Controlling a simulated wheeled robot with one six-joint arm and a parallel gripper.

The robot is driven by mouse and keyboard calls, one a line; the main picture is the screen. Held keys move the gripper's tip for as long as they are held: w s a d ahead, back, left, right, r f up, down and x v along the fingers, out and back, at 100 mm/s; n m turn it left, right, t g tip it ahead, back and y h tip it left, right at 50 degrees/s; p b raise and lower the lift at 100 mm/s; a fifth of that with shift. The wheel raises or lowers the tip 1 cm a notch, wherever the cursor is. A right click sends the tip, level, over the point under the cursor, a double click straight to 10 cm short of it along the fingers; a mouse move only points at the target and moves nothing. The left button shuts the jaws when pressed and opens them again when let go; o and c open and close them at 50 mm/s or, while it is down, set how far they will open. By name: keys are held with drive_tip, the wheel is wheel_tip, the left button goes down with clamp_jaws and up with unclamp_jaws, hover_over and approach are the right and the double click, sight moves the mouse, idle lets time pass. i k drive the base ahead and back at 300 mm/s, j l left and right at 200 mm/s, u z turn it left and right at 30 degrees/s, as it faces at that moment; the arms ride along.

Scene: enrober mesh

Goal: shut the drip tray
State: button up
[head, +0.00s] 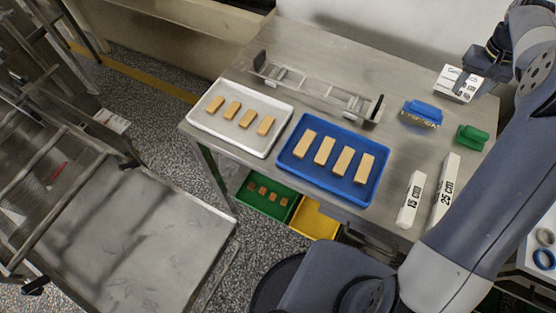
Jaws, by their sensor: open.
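A wide, flat grey metal tray (150,235) at the lower left, beside a metal rail frame, looks like the drip tray. It sticks out toward the table, and its far end is hidden beneath the frame. I cannot tell how far out it is. My gripper (478,66) is at the upper right, above the far right of the table, close to a white labelled box (459,83). It is far from the tray and looks empty; its fingertips are small and hard to make out.
Green (245,203) and yellow (315,222) bins sit below. Speckled floor separates table and frame.

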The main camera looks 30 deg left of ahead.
sight(134, 241)
drive_tip(key=u, duration=3.35)
